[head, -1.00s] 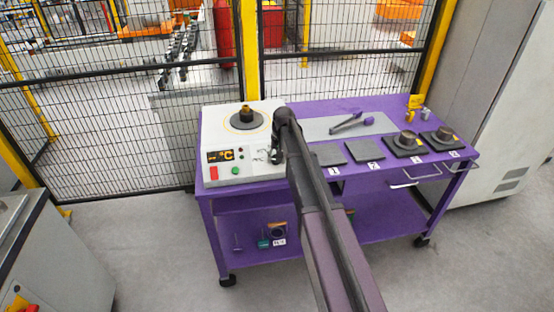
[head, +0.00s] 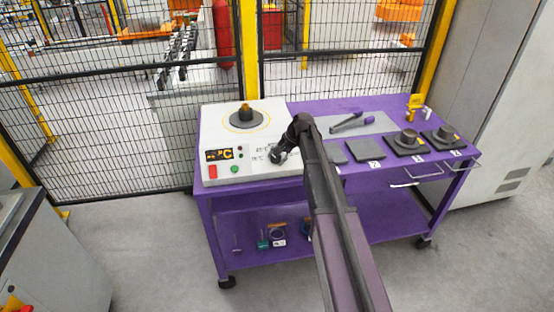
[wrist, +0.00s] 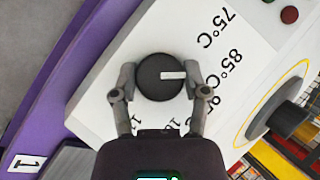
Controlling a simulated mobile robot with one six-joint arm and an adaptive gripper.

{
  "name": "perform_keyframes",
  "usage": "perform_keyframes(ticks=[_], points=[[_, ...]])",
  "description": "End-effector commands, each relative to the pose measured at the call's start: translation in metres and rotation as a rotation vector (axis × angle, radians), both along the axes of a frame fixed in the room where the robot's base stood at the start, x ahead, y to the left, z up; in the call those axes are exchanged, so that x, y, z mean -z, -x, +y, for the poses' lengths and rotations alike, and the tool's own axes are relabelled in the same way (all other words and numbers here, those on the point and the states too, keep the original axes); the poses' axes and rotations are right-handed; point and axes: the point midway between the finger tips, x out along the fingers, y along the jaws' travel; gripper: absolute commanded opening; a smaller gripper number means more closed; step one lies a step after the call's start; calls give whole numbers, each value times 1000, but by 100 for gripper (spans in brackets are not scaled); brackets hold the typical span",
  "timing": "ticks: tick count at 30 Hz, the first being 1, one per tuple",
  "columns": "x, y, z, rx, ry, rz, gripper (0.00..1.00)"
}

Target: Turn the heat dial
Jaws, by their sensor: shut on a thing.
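The heat dial (wrist: 158,78) is a round black knob with a white pointer line, on the white panel of the heater (head: 218,118). In the wrist view its pointer points right, toward the 85°C marking (wrist: 232,70); 75°C is printed farther up, and other markings are partly hidden by a finger. My gripper (wrist: 160,85) is shut on the dial, one finger on each side. In the head view my gripper (head: 280,156) is at the front right of the heater, where the dial is mostly hidden.
The heater has an orange display (head: 219,155), a red button (head: 212,172) and a green button (head: 235,169). A metal part (head: 245,113) sits on its round plate. The purple cart (head: 300,108) also bears dark pads and a tool (head: 347,122) to the right. A mesh fence stands behind.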

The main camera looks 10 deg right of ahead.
Motion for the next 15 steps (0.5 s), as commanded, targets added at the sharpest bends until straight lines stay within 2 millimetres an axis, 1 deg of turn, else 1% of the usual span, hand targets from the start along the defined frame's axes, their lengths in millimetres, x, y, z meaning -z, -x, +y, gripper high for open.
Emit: perform_keyframes(ticks=[14, 15], points=[[0, 1, -1, 19, -14, 3, 12], [0, 1, 0, 19, -14, 3, 65]])
